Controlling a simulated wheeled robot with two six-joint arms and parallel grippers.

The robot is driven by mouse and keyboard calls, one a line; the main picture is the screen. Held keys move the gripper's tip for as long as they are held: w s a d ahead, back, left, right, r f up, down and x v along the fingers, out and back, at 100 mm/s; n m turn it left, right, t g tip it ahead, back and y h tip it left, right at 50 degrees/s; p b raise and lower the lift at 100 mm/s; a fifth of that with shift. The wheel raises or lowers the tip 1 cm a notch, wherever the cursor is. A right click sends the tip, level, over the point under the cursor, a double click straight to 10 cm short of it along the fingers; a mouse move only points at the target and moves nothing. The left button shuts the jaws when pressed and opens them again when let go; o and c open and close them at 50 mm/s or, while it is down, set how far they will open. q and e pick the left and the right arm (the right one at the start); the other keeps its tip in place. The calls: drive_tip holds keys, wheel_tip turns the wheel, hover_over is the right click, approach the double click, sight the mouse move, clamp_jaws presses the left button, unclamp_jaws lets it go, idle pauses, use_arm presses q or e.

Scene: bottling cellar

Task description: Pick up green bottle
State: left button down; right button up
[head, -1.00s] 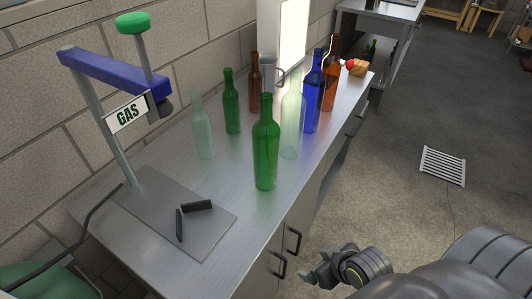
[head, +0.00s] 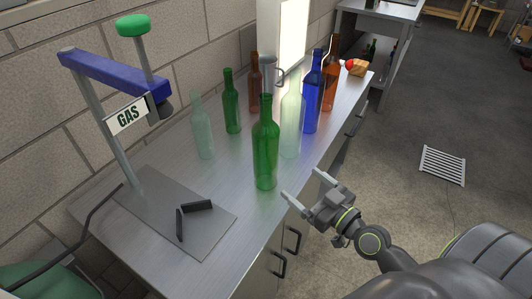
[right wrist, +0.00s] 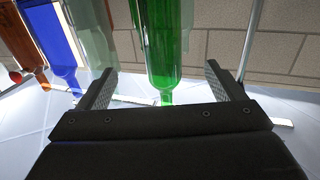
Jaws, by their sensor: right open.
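A green bottle (head: 265,150) stands upright near the front edge of the metal counter in the head view. A second green bottle (head: 231,105) stands farther back and to the left. My right gripper (head: 304,185) is open and empty, at the counter's front edge, to the right of the nearer green bottle and apart from it. In the right wrist view a green bottle (right wrist: 163,45) shows beyond and between the two open fingers (right wrist: 166,82). My left gripper is not in view.
A clear bottle (head: 291,128) stands close behind the nearer green bottle, with a blue bottle (head: 313,95) and brown bottles (head: 331,85) beyond. Another pale bottle (head: 203,130) is to the left.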

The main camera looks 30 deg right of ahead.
sight(275, 162)
drive_tip(key=p+x, duration=0.3)
drive_tip(key=x, duration=0.7)
drive_tip(key=shift+w+a, duration=0.15)
drive_tip(key=shift+w, duration=0.1)
drive_tip(key=shift+f+p+x, duration=0.15)
drive_tip(key=shift+p+x, duration=0.05)
drive_tip(key=shift+x, duration=0.8)
drive_tip(key=shift+f+p+x, duration=0.2)
drive_tip(key=shift+x, duration=0.8)
drive_tip(key=shift+f+p+x, duration=0.15)
drive_tip(key=shift+p+x, duration=0.05)
drive_tip(key=shift+x, duration=0.8)
drive_tip(key=shift+s, duration=0.1)
drive_tip(key=shift+c, duration=0.3)
drive_tip(key=shift+r, duration=0.1)
drive_tip(key=c, duration=1.3)
wheel_tip(275, 162, up, 10)
drive_tip(key=p, duration=0.6)
drive_tip(key=shift+p, duration=0.4)
